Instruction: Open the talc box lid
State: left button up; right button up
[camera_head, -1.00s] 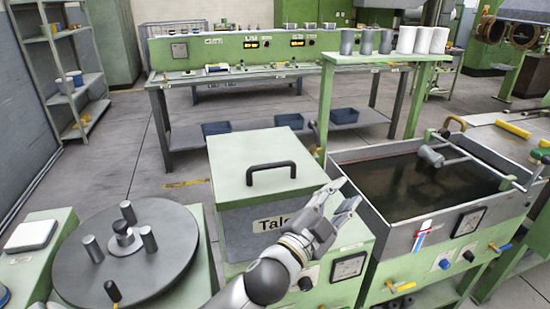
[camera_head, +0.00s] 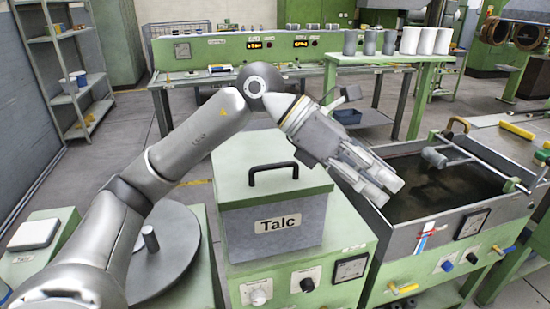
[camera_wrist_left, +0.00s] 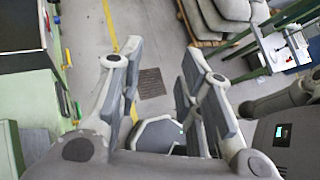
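The talc box (camera_head: 300,229) is a grey box labelled "Talc" on a green machine. Its flat green lid (camera_head: 235,178) lies closed on top, with a black arched handle (camera_head: 274,167). My left arm reaches in from the left, above and behind the lid. My left gripper (camera_head: 385,190) is to the right of the handle, apart from it, and points down to the right. In the left wrist view its fingers (camera_wrist_left: 163,58) are spread with nothing between them. The talc box cannot be made out in that view. My right gripper is not in view.
A tank of dark liquid (camera_head: 392,238) with a roller on bars stands right of the talc box. A green stand (camera_head: 395,59) with grey and white cylinders is behind. Knobs and a gauge sit below the box.

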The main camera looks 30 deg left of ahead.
pick_arm(q)
jog(key=w+a+r+t+y, duration=0.15)
jog(key=a+y, duration=0.35)
jog(key=a, duration=0.5)
jog(key=n+y, duration=0.3)
jog(key=y, duration=0.2)
send_near(278, 164)
jog(key=shift+t, duration=0.25)
jog(key=x, duration=0.8)
jog(key=shift+s+a+f+p, duration=0.1)
jog(key=shift+s+f+p, duration=0.1)
jog(key=shift+p, duration=0.1)
grip_shut()
